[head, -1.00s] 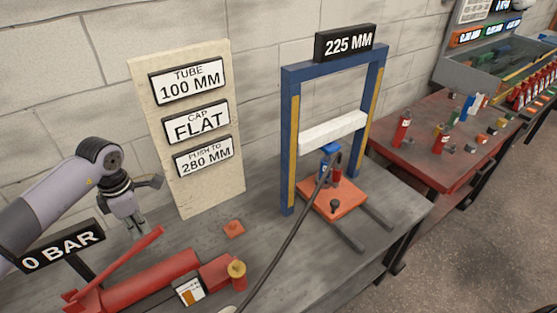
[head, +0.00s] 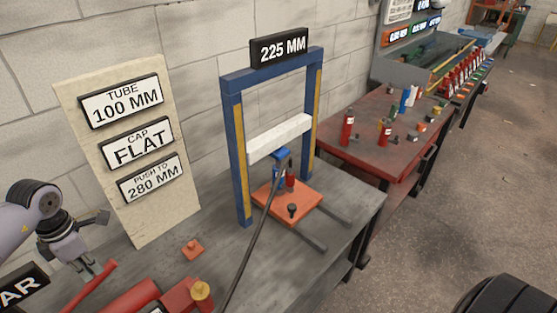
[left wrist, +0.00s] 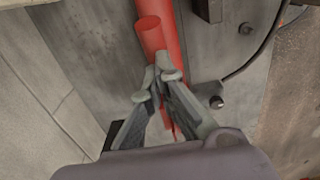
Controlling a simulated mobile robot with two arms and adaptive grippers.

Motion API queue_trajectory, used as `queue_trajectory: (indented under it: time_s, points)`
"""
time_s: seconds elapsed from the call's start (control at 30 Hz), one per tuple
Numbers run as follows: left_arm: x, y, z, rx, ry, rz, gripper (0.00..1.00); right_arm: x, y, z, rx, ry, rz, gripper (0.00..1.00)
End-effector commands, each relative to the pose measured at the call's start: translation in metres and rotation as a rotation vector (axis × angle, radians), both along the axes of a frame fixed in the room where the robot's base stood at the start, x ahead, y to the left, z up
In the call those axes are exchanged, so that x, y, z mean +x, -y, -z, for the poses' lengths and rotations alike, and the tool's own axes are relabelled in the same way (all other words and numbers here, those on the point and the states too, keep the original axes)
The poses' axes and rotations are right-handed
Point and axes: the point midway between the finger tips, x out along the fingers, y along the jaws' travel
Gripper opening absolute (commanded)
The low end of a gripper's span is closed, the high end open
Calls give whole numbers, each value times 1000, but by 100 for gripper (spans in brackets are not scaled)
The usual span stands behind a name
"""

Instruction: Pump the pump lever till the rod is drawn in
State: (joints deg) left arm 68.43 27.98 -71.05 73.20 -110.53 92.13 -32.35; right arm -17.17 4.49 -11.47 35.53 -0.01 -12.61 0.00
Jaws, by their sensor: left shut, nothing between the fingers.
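The red pump (head: 130,300) lies on the bench at the lower left, partly cut off by the picture edge. Its slim red pump lever (head: 92,283) slopes up to the right. My left gripper (head: 96,272) is by the lever's raised end. In the left wrist view the shut, empty fingertips (left wrist: 165,75) overlap the end of a red bar (left wrist: 151,32); I cannot tell whether they touch it. A small blue cylinder (head: 279,172) sits under the white crossbar (head: 280,137) of the blue press frame. I cannot make out the rod clearly. My right gripper is not in view.
A black hose (head: 255,235) runs from the pump area to the cylinder. A small orange block (head: 192,250) lies on the bench. A sign board (head: 150,220) reads "PUSH TO 280 MM"; the frame's display (head: 283,47) reads "225 MM". A red table (head: 370,145) stands beyond.

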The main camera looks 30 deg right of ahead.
Motion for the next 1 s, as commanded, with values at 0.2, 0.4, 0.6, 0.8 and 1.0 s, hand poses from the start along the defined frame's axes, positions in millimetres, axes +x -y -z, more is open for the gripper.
queue_trajectory:
  time_s: [0.2,0.4,0.6,0.8,1.0]
  points:
    - [0,-1,32,3,-2,-1,0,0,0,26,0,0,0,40]
    - [-1,-2,54,4,-3,-2,0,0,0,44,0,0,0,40]
    - [-1,-2,76,4,-3,-2,0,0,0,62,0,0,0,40]
    - [-1,-2,98,4,-3,-2,0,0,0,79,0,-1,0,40]
    - [0,-2,81,4,-1,-2,0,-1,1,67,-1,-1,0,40]
